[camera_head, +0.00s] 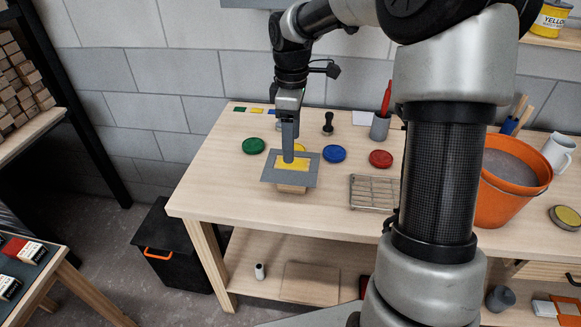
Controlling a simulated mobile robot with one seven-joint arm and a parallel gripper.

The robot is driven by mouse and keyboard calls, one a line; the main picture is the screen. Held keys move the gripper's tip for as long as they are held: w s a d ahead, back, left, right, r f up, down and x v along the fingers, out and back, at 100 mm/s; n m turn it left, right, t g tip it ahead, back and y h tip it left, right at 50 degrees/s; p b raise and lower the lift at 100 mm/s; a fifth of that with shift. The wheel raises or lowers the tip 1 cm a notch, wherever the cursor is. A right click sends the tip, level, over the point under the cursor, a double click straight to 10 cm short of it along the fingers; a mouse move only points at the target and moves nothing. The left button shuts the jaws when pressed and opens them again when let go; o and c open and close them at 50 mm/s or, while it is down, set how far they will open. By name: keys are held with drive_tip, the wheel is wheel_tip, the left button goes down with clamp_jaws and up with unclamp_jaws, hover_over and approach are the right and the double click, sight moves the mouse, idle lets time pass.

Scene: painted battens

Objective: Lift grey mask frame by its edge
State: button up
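The grey mask frame (308,177) is a flat grey plate with a window, near the left of the workbench. Yellow (297,166) shows through its window. It lies on top of a pale wooden block (292,189), whose front end shows below the frame's near edge. My gripper (289,159) points straight down over the frame, and its fingers overlap the window and far side in the picture. I cannot tell whether it touches the frame, and the gap between the fingers does not show.
A wire rack (373,193) stands right of the frame. A grey cup (380,127) and orange bucket (507,190) stand farther right. The bench's left front is clear.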

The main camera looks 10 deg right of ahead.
hover_over(289, 177)
drive_tip(key=f, duration=0.4)
drive_tip(key=shift+d+f, duration=0.2)
drive_tip(key=shift+d, duration=0.05)
drive_tip(key=shift+a+f, duration=0.15)
drive_tip(key=shift+f, duration=1.15)
drive_tip(key=shift+a+f, duration=0.1)
drive_tip(key=shift+f, duration=1.2)
drive_tip(key=c, duration=1.1)
